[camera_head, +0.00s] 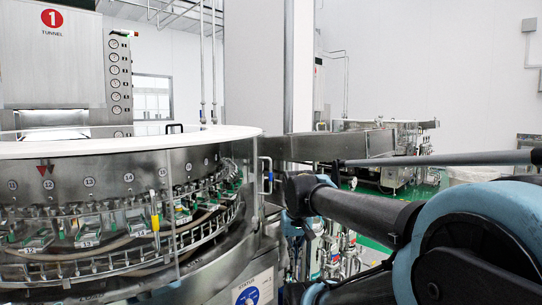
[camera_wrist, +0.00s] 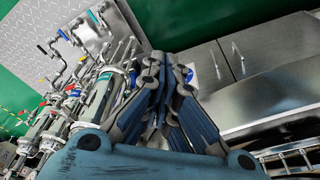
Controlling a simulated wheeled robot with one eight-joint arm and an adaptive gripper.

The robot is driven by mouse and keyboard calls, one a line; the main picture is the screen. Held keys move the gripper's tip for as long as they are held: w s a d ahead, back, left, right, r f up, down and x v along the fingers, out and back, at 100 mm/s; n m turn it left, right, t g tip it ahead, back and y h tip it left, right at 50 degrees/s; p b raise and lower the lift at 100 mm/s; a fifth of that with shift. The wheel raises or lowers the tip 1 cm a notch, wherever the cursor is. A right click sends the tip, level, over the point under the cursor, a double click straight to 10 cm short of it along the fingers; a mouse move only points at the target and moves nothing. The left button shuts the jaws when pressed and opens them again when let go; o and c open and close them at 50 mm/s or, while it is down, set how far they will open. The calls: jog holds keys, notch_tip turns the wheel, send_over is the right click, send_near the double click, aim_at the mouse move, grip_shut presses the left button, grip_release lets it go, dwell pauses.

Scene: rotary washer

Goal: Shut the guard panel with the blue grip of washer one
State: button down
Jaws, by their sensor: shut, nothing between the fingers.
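The round washer (camera_head: 120,155) with a white top ring and numbered stations fills the left of the head view. A small handle with a blue part (camera_head: 270,177) stands upright at its right side, by a steel post. It seems to be the blue grip of a guard panel, but I cannot tell the panel's outline or how far open it is. My gripper (camera_wrist: 165,68) is shut and empty in the wrist view, in front of steel housing and pipework. In the head view my arm reaches in from the right, and the gripper itself cannot be made out. No blue grip shows clearly in the wrist view.
A tunnel unit (camera_head: 53,60) marked 1 stands behind the washer. Pipes and valves (camera_wrist: 105,85) with blue and red handles crowd the left of the wrist view. Steel cabinets (camera_wrist: 250,60) fill its right. Another machine (camera_head: 390,165) stands farther back on green floor.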

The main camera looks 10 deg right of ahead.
jog(key=w+r+m+t+h, duration=0.15)
jog(key=w+r+m, duration=0.35)
jog(key=w+r, duration=3.25)
notch_tip(320, 180, down, 11)
jog(key=w+a, duration=0.1)
jog(key=shift+f, duration=0.15)
jog(key=shift+s+g, duration=0.1)
jog(key=shift+g, duration=0.15)
